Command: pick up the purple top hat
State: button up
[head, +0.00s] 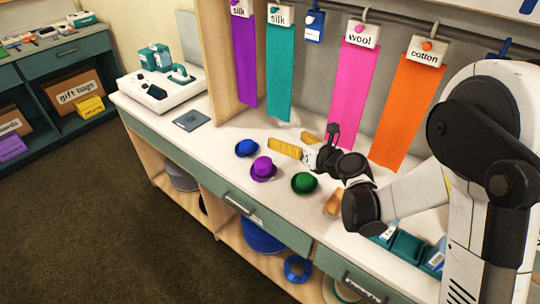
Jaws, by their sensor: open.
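The purple top hat (263,167) stands upright on the white counter, near the middle of the head view. It has a darker band and a brim. A blue hat (247,147) sits just behind it to the left, and a green hat (304,182) sits to its right and nearer the front edge. My gripper (318,146) is open above the counter, to the right of and behind the purple hat. It appears empty and apart from all three hats.
A yellow block-like piece (285,148) lies between the blue hat and my gripper. A wooden block (333,205) lies right of the green hat. Fabric strips hang behind, including an orange one (404,110). A sewing machine (160,75) and grey pad (192,120) stand left.

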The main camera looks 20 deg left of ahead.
aim_at(265, 163)
jog(key=a+f+n+g, duration=0.1)
jog(key=f, duration=0.3)
jog(key=a+f+n+b, duration=0.1)
jog(key=a+f, duration=0.1)
jog(key=f, duration=0.2)
jog(key=a+f+n+g+h, duration=0.1)
jog(key=a+f+n, duration=0.1)
jog(key=f, duration=0.2)
jog(key=shift+s+a+g, duration=0.1)
jog(key=shift+s+g, duration=0.1)
jog(key=shift+g, duration=0.1)
jog(key=b+x, duration=0.3)
jog(key=x, duration=0.2)
jog(key=shift+w+f, duration=0.1)
jog(key=shift+f, duration=0.15)
jog(key=shift+w+a+f, duration=0.1)
jog(key=shift+w+a, duration=0.1)
jog(key=c, duration=1)
